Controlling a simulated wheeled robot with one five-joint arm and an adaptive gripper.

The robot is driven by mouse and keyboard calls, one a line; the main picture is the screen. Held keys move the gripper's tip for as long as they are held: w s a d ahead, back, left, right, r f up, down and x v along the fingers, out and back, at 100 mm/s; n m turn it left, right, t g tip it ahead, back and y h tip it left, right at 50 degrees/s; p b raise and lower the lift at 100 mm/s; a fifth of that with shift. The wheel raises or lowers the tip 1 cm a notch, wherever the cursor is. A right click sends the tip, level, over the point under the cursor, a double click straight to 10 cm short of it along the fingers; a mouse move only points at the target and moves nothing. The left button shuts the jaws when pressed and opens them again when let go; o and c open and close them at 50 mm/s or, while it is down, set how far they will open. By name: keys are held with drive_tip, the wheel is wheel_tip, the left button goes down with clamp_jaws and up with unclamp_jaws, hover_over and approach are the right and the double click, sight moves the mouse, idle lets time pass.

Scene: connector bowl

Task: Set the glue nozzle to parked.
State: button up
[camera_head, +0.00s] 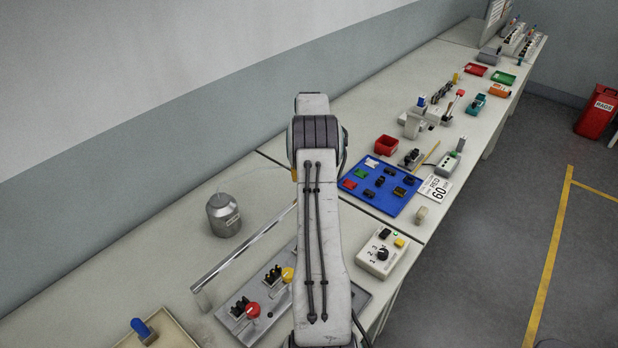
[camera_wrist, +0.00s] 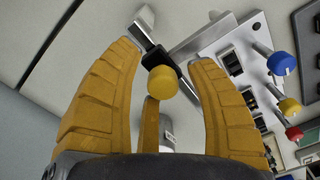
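A yellow knob (camera_wrist: 162,80) shows in the wrist view between my gripper's fingertips, next to a dark and silver bar (camera_wrist: 152,45). I cannot tell for sure whether it belongs to the glue nozzle. My gripper (camera_wrist: 170,58) is open, its orange fingers on either side of the knob with visible gaps. In the head view my own arm hides most of the gripper; only a bit of orange shows. A long silver bar (camera_head: 245,250) runs above the table there. No nozzle setting can be read.
A grey lever panel (camera_wrist: 222,38) with blue, yellow and red knobs lies to the right in the wrist view. In the head view its red knob (camera_head: 253,309) shows near my arm. A grey can (camera_head: 223,214) stands left, a dial box (camera_head: 372,262) right, a blue board (camera_head: 399,206) beyond.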

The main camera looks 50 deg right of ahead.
wheel_tip(320, 180, up, 12)
idle(0.9)
idle(0.7)
